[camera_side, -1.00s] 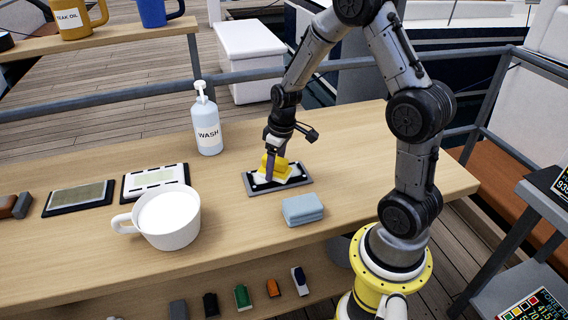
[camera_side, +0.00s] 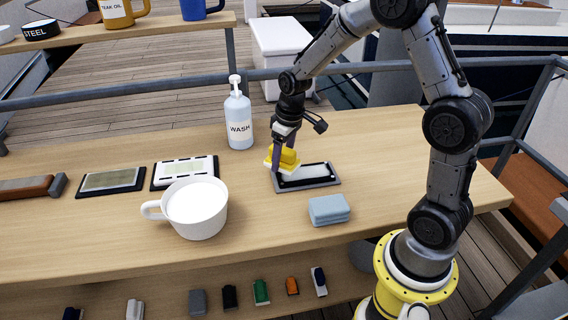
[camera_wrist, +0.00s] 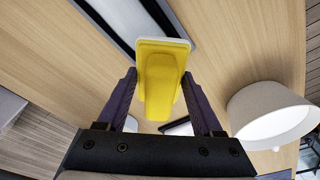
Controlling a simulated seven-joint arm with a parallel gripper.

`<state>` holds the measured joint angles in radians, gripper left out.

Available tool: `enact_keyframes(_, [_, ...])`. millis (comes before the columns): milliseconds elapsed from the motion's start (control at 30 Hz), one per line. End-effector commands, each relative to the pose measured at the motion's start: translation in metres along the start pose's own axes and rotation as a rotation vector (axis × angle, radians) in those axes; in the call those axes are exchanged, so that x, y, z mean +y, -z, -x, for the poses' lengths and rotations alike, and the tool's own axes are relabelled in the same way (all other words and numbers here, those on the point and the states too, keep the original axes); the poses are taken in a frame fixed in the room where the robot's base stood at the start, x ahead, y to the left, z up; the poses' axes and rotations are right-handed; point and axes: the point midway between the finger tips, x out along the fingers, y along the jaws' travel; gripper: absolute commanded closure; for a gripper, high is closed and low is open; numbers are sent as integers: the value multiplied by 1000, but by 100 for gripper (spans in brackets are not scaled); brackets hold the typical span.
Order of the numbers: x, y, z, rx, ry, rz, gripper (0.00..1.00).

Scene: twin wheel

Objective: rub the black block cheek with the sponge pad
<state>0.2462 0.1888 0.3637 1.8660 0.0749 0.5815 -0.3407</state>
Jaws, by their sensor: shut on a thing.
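My gripper (camera_side: 284,164) is shut on a yellow-handled pad with a white underside (camera_side: 285,156). The held pad also shows between my fingers in the wrist view (camera_wrist: 160,80). It is near the left end of a dark-framed tray (camera_side: 325,183) with a white strip, and it appears raised above it. A blue-grey sponge-like block (camera_side: 329,210) lies on the table in front of the tray. A small black block (camera_side: 230,297) stands on the lower shelf among other coloured ones. I cannot tell which surface is the black block cheek.
A white mug (camera_side: 196,212) stands left of the tray, with a WASH pump bottle (camera_side: 239,122) behind. Two flat framed plates (camera_side: 185,171) (camera_side: 112,180) and a brown-handled tool (camera_side: 28,187) lie farther left. The table right of the tray is clear.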

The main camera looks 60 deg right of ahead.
Motion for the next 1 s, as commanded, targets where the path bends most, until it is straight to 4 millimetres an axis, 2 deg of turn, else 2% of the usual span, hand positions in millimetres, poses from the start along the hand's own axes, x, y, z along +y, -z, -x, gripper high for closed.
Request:
enact_keyframes(500, [1,7,43,3,-2,1,93])
enact_keyframes(1000, [0,7,44,2,-1,1,93])
